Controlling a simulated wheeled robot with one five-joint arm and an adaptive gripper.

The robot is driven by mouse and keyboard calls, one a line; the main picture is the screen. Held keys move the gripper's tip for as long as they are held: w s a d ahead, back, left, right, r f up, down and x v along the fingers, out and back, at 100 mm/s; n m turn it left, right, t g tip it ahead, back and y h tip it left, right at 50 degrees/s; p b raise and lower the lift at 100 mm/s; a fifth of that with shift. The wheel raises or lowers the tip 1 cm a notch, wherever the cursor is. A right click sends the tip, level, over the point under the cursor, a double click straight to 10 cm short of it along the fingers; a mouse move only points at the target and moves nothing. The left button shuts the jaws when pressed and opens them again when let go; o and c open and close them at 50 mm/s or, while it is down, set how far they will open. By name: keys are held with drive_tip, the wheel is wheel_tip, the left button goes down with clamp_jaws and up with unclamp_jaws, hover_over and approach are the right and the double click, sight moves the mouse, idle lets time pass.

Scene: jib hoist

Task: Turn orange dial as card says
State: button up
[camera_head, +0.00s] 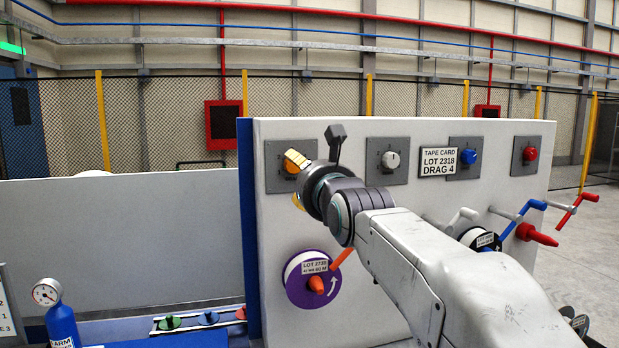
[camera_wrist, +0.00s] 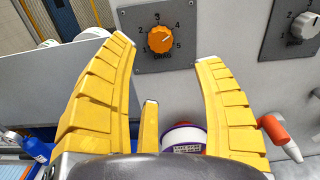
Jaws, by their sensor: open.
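The orange dial (camera_wrist: 161,38) sits on a grey plate with numbers 1 to 5 around it, labelled DRAG. Its pointer leans up and right, seemingly between 3 and 4. In the head view the orange dial (camera_head: 291,167) is partly hidden by a yellow finger. The tape card (camera_head: 438,161) on the white panel reads "LOT 2318 DRAG 4". My gripper (camera_wrist: 167,52) is open, its yellow fingers spread below and to either side of the dial, apparently not touching it. In the head view my gripper (camera_head: 298,180) is in front of the panel's left end.
White (camera_head: 391,160), blue (camera_head: 468,157) and red (camera_head: 531,153) dials line the panel to the right. Below is a purple reel (camera_head: 304,293) with an orange crank and a lot label. Blue and red cranks stick out at right. A blue bottle with a gauge (camera_head: 46,294) stands lower left.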

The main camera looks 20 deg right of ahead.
drive_tip(key=shift+s, duration=0.75)
